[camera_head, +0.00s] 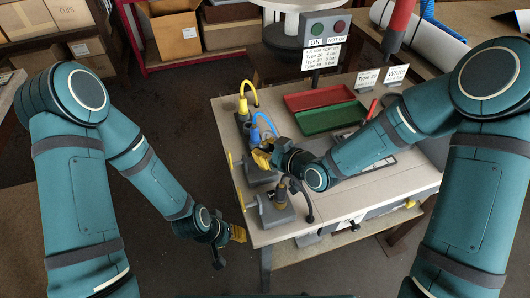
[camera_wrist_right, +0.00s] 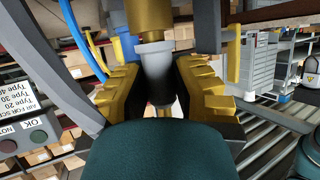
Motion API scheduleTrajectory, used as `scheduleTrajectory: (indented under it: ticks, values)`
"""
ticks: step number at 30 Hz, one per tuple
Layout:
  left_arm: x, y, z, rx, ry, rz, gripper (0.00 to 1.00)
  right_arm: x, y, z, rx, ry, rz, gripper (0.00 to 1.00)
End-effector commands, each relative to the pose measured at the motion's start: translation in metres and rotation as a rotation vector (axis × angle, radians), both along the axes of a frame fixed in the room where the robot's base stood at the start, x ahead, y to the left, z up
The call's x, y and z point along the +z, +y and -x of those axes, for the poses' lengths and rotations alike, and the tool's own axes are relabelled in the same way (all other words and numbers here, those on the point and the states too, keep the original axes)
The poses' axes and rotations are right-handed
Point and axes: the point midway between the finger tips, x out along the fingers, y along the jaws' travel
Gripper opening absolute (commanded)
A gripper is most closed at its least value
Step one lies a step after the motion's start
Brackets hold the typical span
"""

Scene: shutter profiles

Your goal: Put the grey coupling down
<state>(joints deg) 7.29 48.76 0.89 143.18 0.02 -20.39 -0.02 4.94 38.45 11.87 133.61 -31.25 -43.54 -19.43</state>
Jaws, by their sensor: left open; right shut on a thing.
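The grey coupling (camera_wrist_right: 157,75) is between the yellow finger pads of my right gripper (camera_wrist_right: 160,97) in the right wrist view. Its end meets or lies just in front of a brass fitting (camera_wrist_right: 150,18); I cannot tell whether they are joined. In the head view my right gripper (camera_head: 262,158) is at the table's left side, by the fixture with the blue hose (camera_head: 262,121), and the coupling cannot be made out there. My left gripper (camera_head: 238,233) is open and empty, low beside the table's left edge.
A red tray (camera_head: 318,97) and a green tray (camera_head: 332,118) lie on the table (camera_head: 400,180) behind my right forearm. A sign with two buttons (camera_head: 324,42) stands behind them. Fixtures with a yellow hose (camera_head: 249,92) and a black lever (camera_head: 304,196) line the left edge.

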Motion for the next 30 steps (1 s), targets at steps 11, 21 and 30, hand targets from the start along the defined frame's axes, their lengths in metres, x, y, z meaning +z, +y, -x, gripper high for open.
scheduleTrajectory:
  ticks: [11, 21, 30]
  values:
    - [-0.004, 0.0, -0.001, 0.001, -0.002, 0.0, 0.47, -0.007, 0.0, 0.0, 0.0, -0.002, 0.001, 0.0]
    - [-0.004, 0.0, -0.001, 0.001, -0.002, 0.0, 0.47, -0.007, 0.0, 0.0, 0.0, -0.001, 0.001, 0.48]
    - [0.003, 0.0, 0.0, 0.0, 0.0, 0.0, 0.47, 0.003, -0.014, 0.012, -0.001, -0.001, 0.001, 0.48]
